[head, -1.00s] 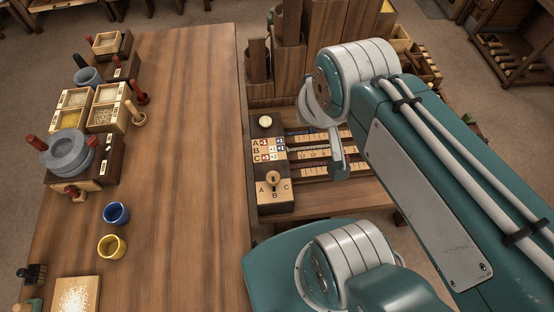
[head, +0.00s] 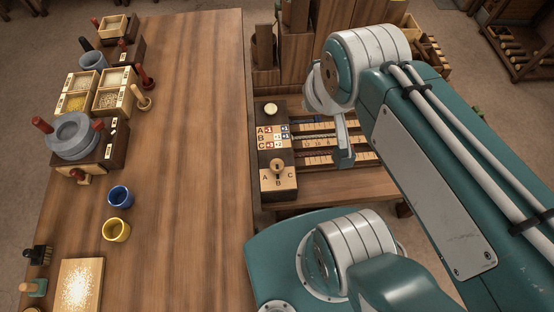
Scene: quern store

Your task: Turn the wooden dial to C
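Slotted rails (head: 325,141) with numbered pieces run right from the box. A long wooden table (head: 195,150) fills the left, with a grey quern (head: 72,136), a blue cup (head: 120,196), a yellow cup (head: 116,230) and grain boxes. Tall wooden blocks (head: 297,40) stand behind.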

